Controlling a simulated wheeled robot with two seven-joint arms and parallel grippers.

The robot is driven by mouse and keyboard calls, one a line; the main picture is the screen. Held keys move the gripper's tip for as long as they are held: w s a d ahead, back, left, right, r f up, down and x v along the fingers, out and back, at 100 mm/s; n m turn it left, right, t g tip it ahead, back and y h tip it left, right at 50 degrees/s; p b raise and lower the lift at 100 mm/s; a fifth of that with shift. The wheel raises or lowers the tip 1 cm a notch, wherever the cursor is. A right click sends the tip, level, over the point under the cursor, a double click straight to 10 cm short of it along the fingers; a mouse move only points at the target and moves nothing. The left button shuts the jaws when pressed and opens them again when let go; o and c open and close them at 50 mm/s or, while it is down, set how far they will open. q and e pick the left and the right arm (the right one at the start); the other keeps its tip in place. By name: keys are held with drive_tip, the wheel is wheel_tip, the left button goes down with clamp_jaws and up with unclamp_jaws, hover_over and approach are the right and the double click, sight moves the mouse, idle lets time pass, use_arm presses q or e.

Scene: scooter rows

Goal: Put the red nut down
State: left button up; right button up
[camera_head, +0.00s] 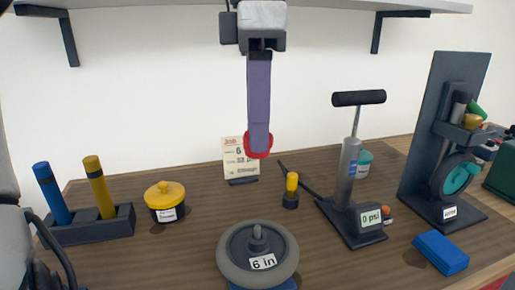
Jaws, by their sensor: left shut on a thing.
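My left gripper (259,141) points straight down at the upper middle, with a long purple finger towards me. It is shut on the red nut (258,156). The finger hides most of the nut, and a red edge shows around its tip. The nut is in the air, in front of the job card (232,160) in the picture. A grey wheel (227,266) marked "6 in", with an upright axle stub (257,240), lies flat on a blue support below the nut in the picture. My right gripper is not in view.
A yellow-lidded pot (165,193) and a rack (95,229) with blue and yellow rods stand left. A small yellow-topped tool (291,190), a pump (349,170), a blue block (441,252) and a wheel stand (425,150) are right. Bare bench lies left of the wheel.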

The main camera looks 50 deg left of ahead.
use_arm(q)
drive_tip(key=shift+r, duration=0.8)
drive_tip(key=shift+w, duration=0.1)
